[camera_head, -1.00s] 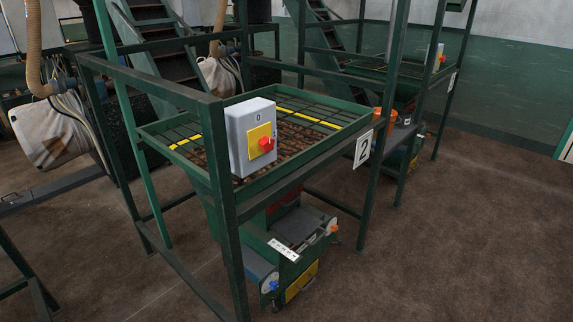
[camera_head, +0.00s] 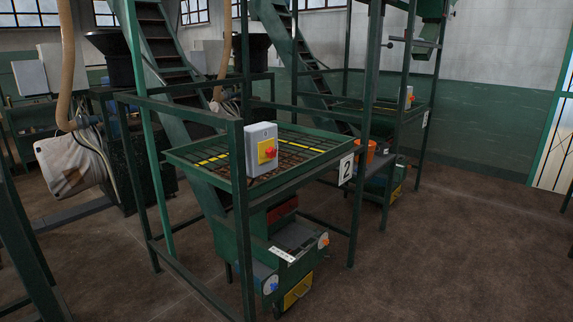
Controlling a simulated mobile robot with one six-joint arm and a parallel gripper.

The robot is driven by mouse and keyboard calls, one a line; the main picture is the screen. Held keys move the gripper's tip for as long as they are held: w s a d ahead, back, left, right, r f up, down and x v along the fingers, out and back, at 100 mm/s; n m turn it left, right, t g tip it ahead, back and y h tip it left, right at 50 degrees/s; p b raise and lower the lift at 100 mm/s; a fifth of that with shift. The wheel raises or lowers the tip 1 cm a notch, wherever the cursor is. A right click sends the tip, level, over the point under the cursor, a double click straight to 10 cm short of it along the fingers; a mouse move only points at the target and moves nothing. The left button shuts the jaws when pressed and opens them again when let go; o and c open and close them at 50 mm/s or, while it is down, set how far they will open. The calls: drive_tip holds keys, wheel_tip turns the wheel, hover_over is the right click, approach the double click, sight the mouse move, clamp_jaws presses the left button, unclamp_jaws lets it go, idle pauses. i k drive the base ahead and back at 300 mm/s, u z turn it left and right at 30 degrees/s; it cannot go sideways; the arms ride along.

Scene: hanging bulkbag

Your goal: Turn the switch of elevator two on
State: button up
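The switch box of elevator two (camera_head: 262,149) is a light grey box with a yellow plate and a red rotary knob (camera_head: 270,152). A white sign with a black "2" (camera_head: 346,169) hangs on the frame's right corner post. The knob's exact setting is too small to read. My gripper is in neither frame.
A second frame with a similar switch box (camera_head: 408,97) stands behind to the right. An orange bucket (camera_head: 366,151) sits between the frames. A white bulk bag (camera_head: 75,163) hangs at left. Brown floor (camera_head: 430,262) is open at front right.

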sight(271, 152)
drive_tip(key=z, duration=0.25)
drive_tip(key=k, duration=0.45)
drive_tip(key=u, duration=1.5)
drive_tip(key=i, duration=1.35)
drive_tip(key=z, duration=0.05)
